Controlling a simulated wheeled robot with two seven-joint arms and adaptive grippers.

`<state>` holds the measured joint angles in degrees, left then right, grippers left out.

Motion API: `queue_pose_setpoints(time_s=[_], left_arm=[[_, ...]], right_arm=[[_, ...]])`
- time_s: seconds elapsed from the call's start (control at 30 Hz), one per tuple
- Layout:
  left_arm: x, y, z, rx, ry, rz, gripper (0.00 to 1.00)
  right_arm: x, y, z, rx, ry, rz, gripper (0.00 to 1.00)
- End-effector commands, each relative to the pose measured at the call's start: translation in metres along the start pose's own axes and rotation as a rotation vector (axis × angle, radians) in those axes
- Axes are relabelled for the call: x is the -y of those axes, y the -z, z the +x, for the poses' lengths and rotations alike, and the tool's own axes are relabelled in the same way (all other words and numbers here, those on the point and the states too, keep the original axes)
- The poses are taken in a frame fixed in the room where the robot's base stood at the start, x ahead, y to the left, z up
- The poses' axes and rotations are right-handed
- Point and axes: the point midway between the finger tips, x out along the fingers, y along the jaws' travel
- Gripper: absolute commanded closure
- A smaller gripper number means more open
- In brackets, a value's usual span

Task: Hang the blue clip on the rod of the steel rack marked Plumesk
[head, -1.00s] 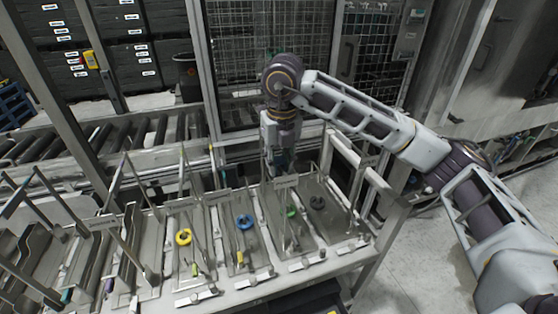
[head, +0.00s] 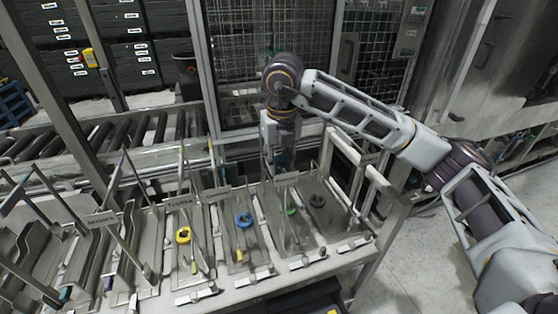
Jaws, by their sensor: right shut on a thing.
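My right gripper (head: 281,165) points down just behind the second steel rack from the right, near its small sign (head: 287,177). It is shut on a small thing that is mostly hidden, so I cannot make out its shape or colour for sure. A row of steel racks with upright rods and small signs stands on the bench (head: 245,296). I cannot read Plumesk on any sign. A blue ring-shaped piece (head: 244,220) lies in the middle rack; I cannot tell whether it is a clip. My left gripper is out of view.
A yellow ring (head: 183,235), a green ring (head: 291,211) and a dark ring (head: 317,201) lie in other racks. Thin upright rods crowd the bench. Behind it are a roller conveyor (head: 110,137) and a mesh guard (head: 245,60). Open floor (head: 410,255) lies to the right.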

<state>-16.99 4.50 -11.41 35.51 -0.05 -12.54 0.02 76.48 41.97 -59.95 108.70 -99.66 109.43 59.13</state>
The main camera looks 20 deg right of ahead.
Motion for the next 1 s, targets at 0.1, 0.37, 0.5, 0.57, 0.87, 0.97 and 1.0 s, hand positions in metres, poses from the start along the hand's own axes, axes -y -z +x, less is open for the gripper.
queue_pose_setpoints(time_s=[0.1, 0.37, 0.5, 0.57, 0.87, 0.97, 1.0], left_arm=[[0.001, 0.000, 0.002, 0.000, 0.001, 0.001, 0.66], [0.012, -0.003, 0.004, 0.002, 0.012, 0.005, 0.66], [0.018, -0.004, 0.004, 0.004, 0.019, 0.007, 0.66], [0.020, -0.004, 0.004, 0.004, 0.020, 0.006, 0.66], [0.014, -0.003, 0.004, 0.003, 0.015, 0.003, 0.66], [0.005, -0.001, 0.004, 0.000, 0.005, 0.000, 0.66], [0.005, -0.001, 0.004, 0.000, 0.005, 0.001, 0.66]], right_arm=[[0.000, 0.000, 0.002, 0.000, 0.000, 0.000, 0.88], [0.000, 0.000, 0.004, 0.000, 0.000, 0.000, 0.88], [0.000, 0.001, 0.004, 0.000, 0.000, 0.000, 0.66], [0.000, 0.001, 0.004, 0.000, 0.000, 0.000, 0.58], [0.000, 0.001, 0.004, 0.000, 0.000, 0.000, 0.47], [0.000, 0.001, 0.004, 0.000, 0.000, 0.000, 0.47], [0.000, 0.000, 0.003, 0.000, 0.000, 0.000, 0.47]])
